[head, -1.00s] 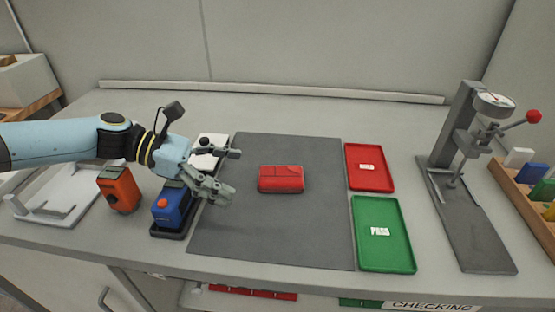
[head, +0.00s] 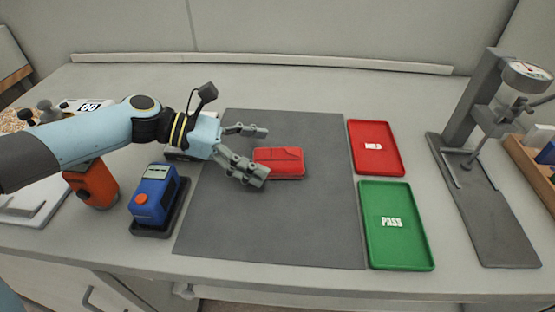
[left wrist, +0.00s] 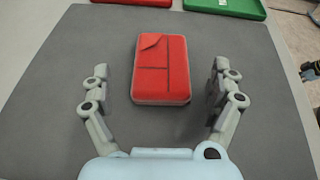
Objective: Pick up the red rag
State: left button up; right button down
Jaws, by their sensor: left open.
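The red rag (head: 281,161) lies as a folded, flat rectangular block on the dark grey mat (head: 285,225). My left gripper (head: 266,153) is open at the left edge of the rag, with one finger on the far side and one on the near side. In the left wrist view the rag (left wrist: 161,70) lies ahead, between and slightly beyond the two spread fingertips of the left gripper (left wrist: 163,82). Bare mat shows between the rag and each finger there. My right gripper is not in view.
A red tray (head: 375,165) marked HOLD and a green tray (head: 408,258) marked PASS lie right of the mat. A press-like gauge stand (head: 487,205) is farther right. A blue device (head: 157,197) and an orange device (head: 92,183) stand left. The front mat is clear.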

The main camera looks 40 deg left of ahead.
aim_at(276, 158)
pick_arm(q)
jog(key=x, duration=0.3)
jog(key=shift+d, duration=0.2)
jog(key=c, duration=1.3)
jog(key=shift+r, duration=0.2)
